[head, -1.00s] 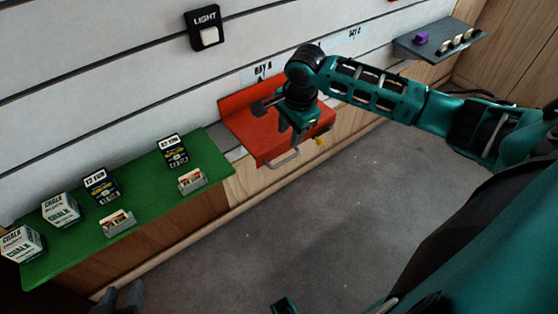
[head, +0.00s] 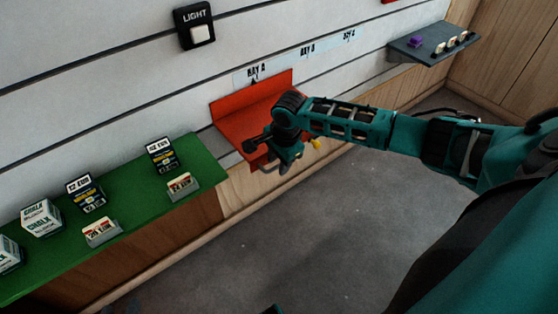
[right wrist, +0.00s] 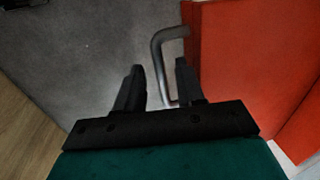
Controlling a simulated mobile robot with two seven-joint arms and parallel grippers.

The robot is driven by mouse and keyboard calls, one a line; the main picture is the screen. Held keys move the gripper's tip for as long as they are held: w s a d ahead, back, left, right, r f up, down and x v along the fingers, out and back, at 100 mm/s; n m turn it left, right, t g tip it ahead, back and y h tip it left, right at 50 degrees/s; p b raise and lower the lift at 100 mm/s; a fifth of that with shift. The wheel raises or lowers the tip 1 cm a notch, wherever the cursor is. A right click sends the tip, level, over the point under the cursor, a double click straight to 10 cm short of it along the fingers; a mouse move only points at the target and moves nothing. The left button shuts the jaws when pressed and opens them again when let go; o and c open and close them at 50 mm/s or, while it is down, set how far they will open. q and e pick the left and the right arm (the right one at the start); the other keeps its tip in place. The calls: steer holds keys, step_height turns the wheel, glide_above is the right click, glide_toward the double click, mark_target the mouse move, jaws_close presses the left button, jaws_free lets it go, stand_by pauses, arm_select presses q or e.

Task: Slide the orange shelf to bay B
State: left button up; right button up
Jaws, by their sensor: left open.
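The orange shelf (head: 236,121) is mounted on the slatted wall under the BAY A label (head: 257,71). The BAY B label (head: 307,50) is further right on the same strip. A grey bar handle (right wrist: 158,62) sticks out from the shelf's front. My right gripper (head: 288,168) is at the shelf's front edge. In the right wrist view its fingers (right wrist: 160,85) are apart, with the handle bar between them, nearer the right finger. Contact cannot be told. Only a dark sliver of my left gripper (head: 272,310) shows at the bottom edge, away from the shelf.
A green shelf (head: 130,185) with chalk boxes and card holders stands left of the orange one. A grey shelf (head: 412,52) with a purple item and several pale items is at the far right. Wall between them is clear. A light switch (head: 195,25) is above.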

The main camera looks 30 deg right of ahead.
steer(key=shift+c, duration=0.2)
arm_select(q)
steer(key=shift+a, duration=0.1)
arm_select(e)
jaws_close()
